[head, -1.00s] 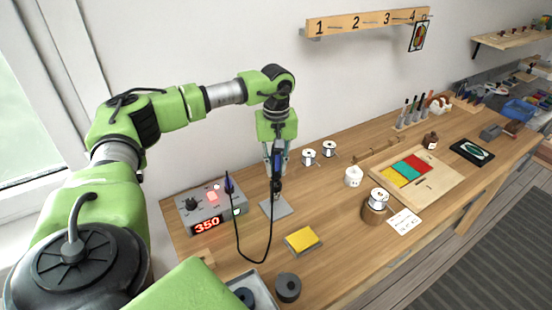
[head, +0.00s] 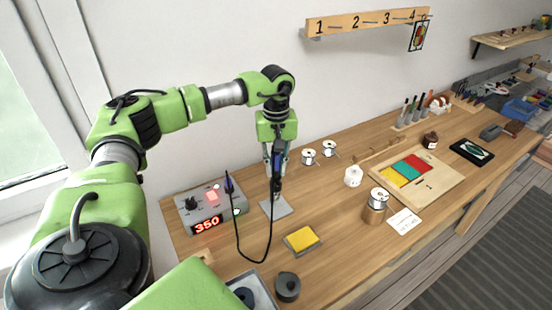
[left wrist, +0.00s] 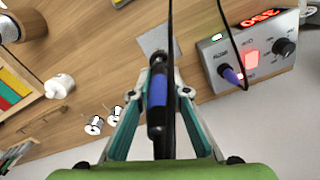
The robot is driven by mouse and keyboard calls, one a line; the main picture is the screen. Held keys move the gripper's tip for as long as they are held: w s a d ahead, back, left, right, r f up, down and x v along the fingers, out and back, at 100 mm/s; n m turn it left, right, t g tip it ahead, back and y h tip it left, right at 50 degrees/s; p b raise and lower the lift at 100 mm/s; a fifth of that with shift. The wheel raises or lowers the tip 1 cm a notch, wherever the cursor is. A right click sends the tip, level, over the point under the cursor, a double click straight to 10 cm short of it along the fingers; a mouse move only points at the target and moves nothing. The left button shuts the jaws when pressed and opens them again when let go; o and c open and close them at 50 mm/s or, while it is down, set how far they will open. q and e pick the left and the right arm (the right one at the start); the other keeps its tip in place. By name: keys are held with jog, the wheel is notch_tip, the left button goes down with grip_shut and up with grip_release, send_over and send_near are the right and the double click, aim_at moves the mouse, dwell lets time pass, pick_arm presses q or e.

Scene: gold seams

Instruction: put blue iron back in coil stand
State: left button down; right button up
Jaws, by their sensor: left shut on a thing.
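My left gripper (head: 276,165) is shut on the blue iron (head: 277,158) and points straight down with it. The iron is upright, its black cord hanging in a loop to the left. In the left wrist view the iron (left wrist: 157,100) stands between the two teal fingers of my left gripper (left wrist: 157,92). Below it is the grey base plate (head: 280,209) of the coil stand, which also shows in the left wrist view (left wrist: 150,42). The coil is mostly hidden by the iron's dark lower end. I cannot tell whether the iron is inside it. My right gripper is not in view.
A grey control box (head: 205,212) reading 350 stands left of the plate. A yellow sponge in a tray (head: 301,239) is in front. Two wire spools (head: 308,157) stand behind to the right. A white pot (head: 353,176) and a wooden board (head: 433,188) are further right.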

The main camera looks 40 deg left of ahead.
pick_arm(q)
jog(key=shift+f+b, duration=0.8)
jog(key=shift+f, duration=0.55)
jog(key=c, duration=1.8)
grip_release()
jog(key=shift+c, duration=0.2)
jog(key=shift+o, duration=0.4)
jog(key=o, duration=0.4)
jog(key=shift+r+p, duration=2.6)
jog(key=shift+r, duration=0.95)
jog(key=shift+f, duration=0.1)
